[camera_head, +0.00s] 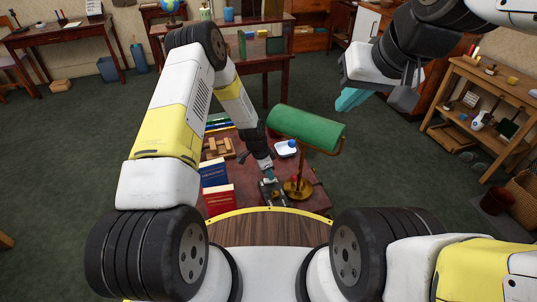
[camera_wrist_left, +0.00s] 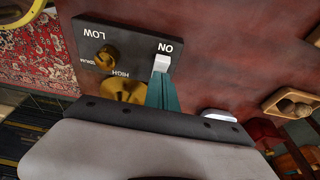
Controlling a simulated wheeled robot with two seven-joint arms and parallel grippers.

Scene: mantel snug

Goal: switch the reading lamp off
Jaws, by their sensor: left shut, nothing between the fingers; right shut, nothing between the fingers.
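The reading lamp has a green shade (camera_head: 307,128) and a round brass base (camera_head: 298,190) on the dark red table. A dark control panel (camera_wrist_left: 120,50) shows in the left wrist view, with a white switch (camera_wrist_left: 162,63) beside the word ON and a brass knob (camera_wrist_left: 105,57) between LOW and HIGH. My left gripper (camera_head: 269,180) is shut and empty, low over the table left of the lamp base. Its teal fingertips (camera_wrist_left: 163,82) are right at the switch; I cannot tell whether they touch. My right gripper (camera_head: 350,99) is shut and empty, raised right of the shade.
A wooden tray (camera_head: 217,148) and a small white dish (camera_head: 286,148) lie behind. A wooden shelf (camera_head: 497,80) stands at the right. Green carpet is open around the table.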

